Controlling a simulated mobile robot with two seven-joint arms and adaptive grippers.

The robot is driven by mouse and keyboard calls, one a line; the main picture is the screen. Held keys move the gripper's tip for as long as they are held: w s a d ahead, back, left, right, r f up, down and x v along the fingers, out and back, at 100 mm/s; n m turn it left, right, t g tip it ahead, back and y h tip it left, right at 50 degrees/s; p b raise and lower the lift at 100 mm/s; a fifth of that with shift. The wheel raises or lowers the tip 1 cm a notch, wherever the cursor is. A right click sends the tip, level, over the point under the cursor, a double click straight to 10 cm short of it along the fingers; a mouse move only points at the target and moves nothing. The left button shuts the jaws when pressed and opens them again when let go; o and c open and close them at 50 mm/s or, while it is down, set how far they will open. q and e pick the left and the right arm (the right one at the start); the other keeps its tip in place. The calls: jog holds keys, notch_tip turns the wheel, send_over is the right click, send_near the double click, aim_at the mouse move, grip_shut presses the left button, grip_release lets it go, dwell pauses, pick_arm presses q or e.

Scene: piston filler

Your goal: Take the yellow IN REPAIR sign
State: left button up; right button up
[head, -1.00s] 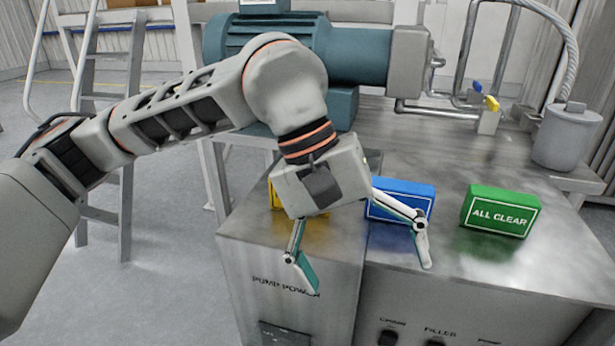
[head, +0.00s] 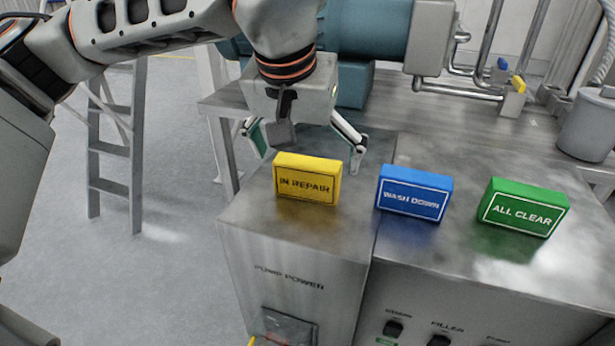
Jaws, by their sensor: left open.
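The yellow IN REPAIR sign (head: 307,180) stands upright on the left part of the steel cabinet top, its lettered face toward me. My left gripper (head: 308,160) is open and empty. Its two fingers show behind the sign, one toward the sign's left side and one past its right side. The sign hides part of the space between the fingers, and I cannot tell whether they touch it. My right gripper is not in view.
A blue WASH DOWN sign (head: 413,194) and a green ALL CLEAR sign (head: 523,207) stand to the right on the steel top (head: 455,260). A teal motor (head: 370,40) and pipes are behind. A ladder (head: 112,150) stands on the floor at left.

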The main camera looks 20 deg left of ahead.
aim_at(306, 163)
pick_arm(q)
jog(key=shift+x, duration=1.5)
jog(key=c, duration=1.2)
jog(key=shift+r, duration=0.15)
jog(key=shift+c, duration=0.2)
